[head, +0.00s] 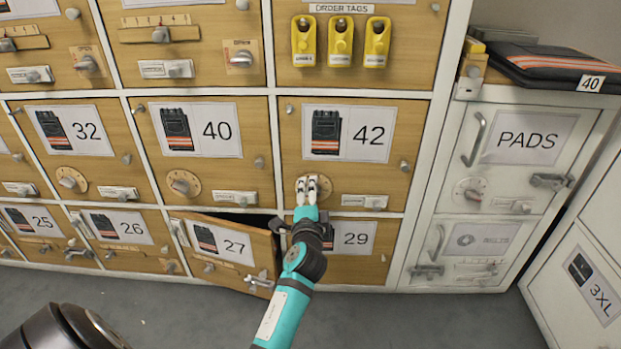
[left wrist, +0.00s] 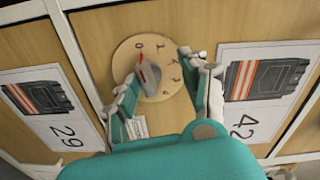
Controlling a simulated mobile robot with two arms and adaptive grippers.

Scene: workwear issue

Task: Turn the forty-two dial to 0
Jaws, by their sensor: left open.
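The forty-two door (head: 292,142) is a wooden locker door with a white label showing dark workwear with orange stripes. Its round tan dial (left wrist: 121,60) shows in the left wrist view, with the numbers 0, 1, 2 and 3 readable. The dial's grey knob (left wrist: 152,80) has a red mark that lies close to the 0. My left gripper (head: 313,183) is at this dial in the head view and hides most of it. In the left wrist view its two fingers (left wrist: 160,74) are apart, one on each side of the knob. I cannot tell whether they touch it. My right gripper is not in view.
The door marked 27 (head: 215,262) stands ajar just left of my left arm. A small latch plate (head: 364,201) is right of the dial. Yellow order tags (head: 340,42) hang above. The PADS locker (head: 490,160) is at right. The grey floor in front is mostly clear.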

